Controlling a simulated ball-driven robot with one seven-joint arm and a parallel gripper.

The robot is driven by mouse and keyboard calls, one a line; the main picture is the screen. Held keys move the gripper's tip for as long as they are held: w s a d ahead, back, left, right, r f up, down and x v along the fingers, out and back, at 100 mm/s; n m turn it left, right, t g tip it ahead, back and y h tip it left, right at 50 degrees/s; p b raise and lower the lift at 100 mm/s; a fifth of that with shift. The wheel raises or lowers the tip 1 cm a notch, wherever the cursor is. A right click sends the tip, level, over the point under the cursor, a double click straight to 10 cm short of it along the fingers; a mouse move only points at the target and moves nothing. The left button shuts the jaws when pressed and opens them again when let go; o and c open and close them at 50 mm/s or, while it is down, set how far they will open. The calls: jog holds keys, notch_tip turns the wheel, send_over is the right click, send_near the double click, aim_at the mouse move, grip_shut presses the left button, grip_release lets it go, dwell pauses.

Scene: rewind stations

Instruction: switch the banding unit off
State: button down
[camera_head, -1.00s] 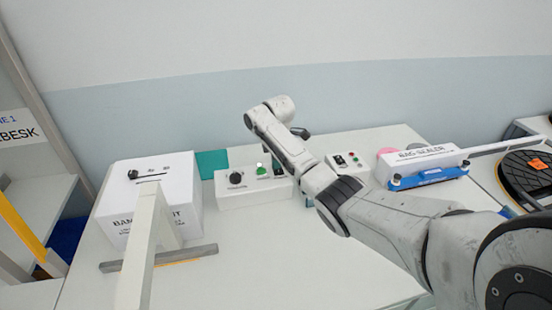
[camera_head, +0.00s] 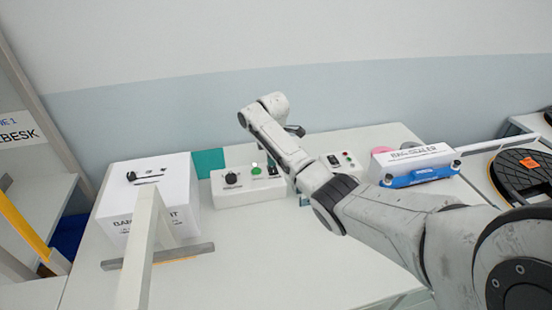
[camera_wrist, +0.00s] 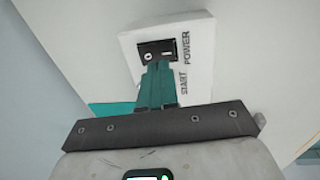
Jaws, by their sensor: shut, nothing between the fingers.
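The banding unit (camera_head: 120,210) is a white box at the left of the table in the head view, with a black part on top. A white control box (camera_head: 235,192) right of it carries a black knob (camera_head: 232,178), a green button (camera_head: 256,170) and a black switch (camera_head: 272,171). In the wrist view, a white panel reads POWER and START, with a black rocker switch (camera_wrist: 150,50) beside POWER. My gripper (camera_wrist: 158,66) is shut and empty, its teal fingertips at the switch's lower edge. I cannot tell if they touch. The fingers cover the panel beside START.
A white post with a grey bar (camera_head: 158,256) stands front left. The table's front middle (camera_head: 260,260) is clear.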

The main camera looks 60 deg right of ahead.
notch_tip(320, 180, up, 11)
jog(key=a+b, duration=0.1)
jog(key=shift+s+r, duration=0.15)
jog(key=shift+s, duration=0.3)
